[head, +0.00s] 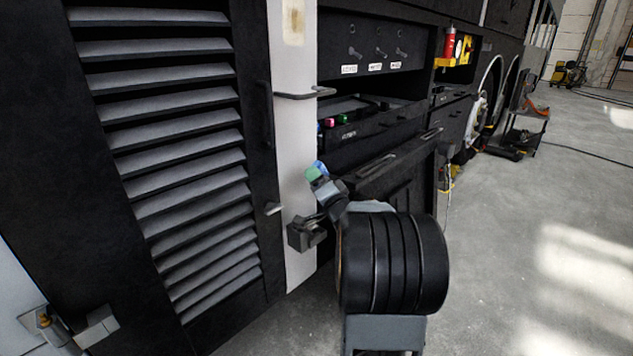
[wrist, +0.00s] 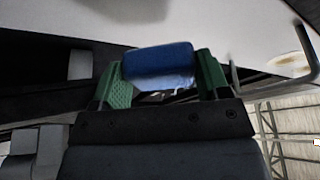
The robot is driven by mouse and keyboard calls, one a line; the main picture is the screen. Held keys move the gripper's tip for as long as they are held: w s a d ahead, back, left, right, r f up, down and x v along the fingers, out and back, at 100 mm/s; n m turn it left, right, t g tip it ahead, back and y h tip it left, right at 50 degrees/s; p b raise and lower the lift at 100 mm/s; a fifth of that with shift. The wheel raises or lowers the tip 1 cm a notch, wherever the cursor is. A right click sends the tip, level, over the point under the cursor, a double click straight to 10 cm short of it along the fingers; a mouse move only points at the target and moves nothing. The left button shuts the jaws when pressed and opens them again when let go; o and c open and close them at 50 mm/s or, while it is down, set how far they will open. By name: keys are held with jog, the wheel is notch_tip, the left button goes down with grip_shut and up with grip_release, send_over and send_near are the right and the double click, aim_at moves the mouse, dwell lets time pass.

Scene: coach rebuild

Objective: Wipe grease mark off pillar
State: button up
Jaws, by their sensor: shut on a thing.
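A brownish grease mark (head: 293,22) is on the upper part of the pale pillar (head: 294,150), at the top edge of the head view. It also shows at the right of the wrist view (wrist: 291,62). My gripper (head: 317,172) is low, just right of the pillar and well below the mark. Its green fingers (wrist: 160,72) are shut on a blue block (wrist: 158,60), perhaps a sponge, with a paler lower side. The block appears apart from the mark. Whether it touches the pillar cannot be told.
A dark bar handle (head: 304,95) juts from the pillar between my gripper and the mark. A louvred black door (head: 255,60) stands left. Right are a shelf recess with knobs (head: 345,122) and a red canister (head: 449,42).

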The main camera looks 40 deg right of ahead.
jog(key=shift+s+d, duration=0.15)
jog(key=shift+s, duration=0.6)
jog(key=shift+s+d, duration=0.1)
jog(key=shift+s, duration=0.65)
